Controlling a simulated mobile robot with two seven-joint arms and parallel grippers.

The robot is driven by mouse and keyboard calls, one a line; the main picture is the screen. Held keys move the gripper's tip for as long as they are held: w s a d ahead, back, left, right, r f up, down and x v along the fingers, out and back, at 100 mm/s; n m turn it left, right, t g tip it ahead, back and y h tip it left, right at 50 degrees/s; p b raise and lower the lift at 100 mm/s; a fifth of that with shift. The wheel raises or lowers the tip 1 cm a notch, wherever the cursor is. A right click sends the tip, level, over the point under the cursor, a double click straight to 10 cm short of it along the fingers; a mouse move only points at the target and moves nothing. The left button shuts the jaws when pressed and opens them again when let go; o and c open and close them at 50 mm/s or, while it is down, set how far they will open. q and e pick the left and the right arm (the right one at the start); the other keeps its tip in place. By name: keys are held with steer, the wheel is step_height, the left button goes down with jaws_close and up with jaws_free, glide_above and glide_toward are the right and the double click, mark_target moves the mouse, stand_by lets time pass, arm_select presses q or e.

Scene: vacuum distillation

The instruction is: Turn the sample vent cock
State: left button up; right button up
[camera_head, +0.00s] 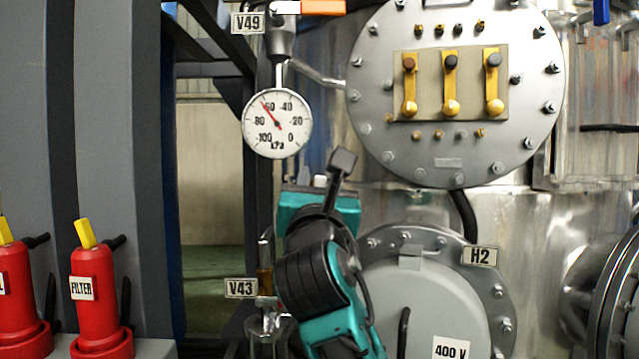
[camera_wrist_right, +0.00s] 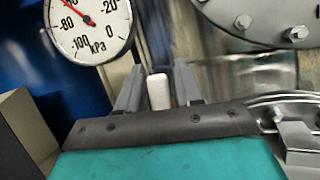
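My right gripper (camera_wrist_right: 158,84) is open in the right wrist view, with one finger on each side of a small white upright piece (camera_wrist_right: 158,92). Gaps show between the piece and both fingers. I cannot tell for sure whether this piece is the vent cock's handle. In the head view my right gripper (camera_head: 318,203) is below the pressure gauge (camera_head: 277,123), and its fingertips are mostly hidden behind its body. Amber fittings (camera_head: 264,280) above a clear glass vessel (camera_head: 270,330) stand beside the V43 label (camera_head: 241,288), partly covered by my arm. My left gripper is not in view.
The V49 label (camera_head: 248,23) and an orange lever (camera_head: 322,7) are above the gauge. A flange with yellow levers (camera_head: 451,85) is at upper right, and a round H2 cover (camera_head: 425,300) is below. Red filter housings (camera_head: 93,290) stand at left.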

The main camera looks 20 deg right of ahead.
jaws_close()
stand_by(0.4)
